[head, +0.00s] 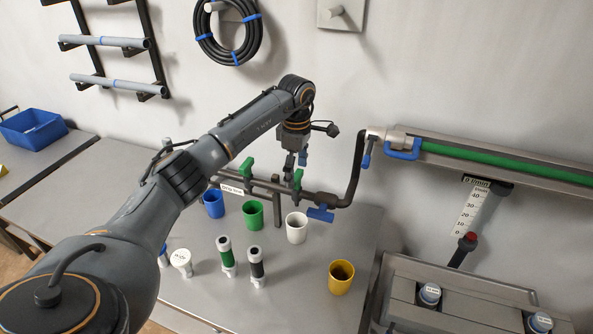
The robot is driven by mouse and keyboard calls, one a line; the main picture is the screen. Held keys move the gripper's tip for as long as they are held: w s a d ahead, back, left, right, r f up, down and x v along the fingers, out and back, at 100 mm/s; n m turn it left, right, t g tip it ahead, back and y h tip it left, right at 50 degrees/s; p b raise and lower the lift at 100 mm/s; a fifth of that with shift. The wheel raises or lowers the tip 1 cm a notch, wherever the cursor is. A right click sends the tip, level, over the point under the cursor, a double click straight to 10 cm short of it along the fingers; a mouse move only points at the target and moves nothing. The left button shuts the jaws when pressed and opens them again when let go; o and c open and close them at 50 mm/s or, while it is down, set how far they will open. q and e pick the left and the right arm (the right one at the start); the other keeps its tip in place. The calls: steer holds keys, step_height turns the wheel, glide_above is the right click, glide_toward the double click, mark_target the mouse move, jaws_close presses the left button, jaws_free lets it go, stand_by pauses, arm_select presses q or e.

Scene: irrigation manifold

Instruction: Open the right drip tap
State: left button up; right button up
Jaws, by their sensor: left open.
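A dark drip line pipe with a white label (232,189) runs along the back of the bench. It carries a left green tap handle (246,167) and a right green tap handle (297,180). Both handles stand roughly upright, across the pipe. A blue valve handle (320,214) sits further right, lying roughly along the pipe. My left gripper (296,162) points down with open fingers just above the right green handle; whether it touches the handle I cannot tell. My right gripper is out of view.
Blue (213,203), green (253,215) and white (296,228) cups stand below the pipe. A yellow cup (341,277) and capped tubes (256,264) stand nearer. A blue-handled valve (402,150) joins the green wall pipe (490,164). Bare bench lies around the yellow cup.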

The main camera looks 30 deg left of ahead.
arm_select(q)
steer(key=shift+f, duration=0.85)
steer(key=shift+c, duration=0.4)
steer(key=c, duration=1.1)
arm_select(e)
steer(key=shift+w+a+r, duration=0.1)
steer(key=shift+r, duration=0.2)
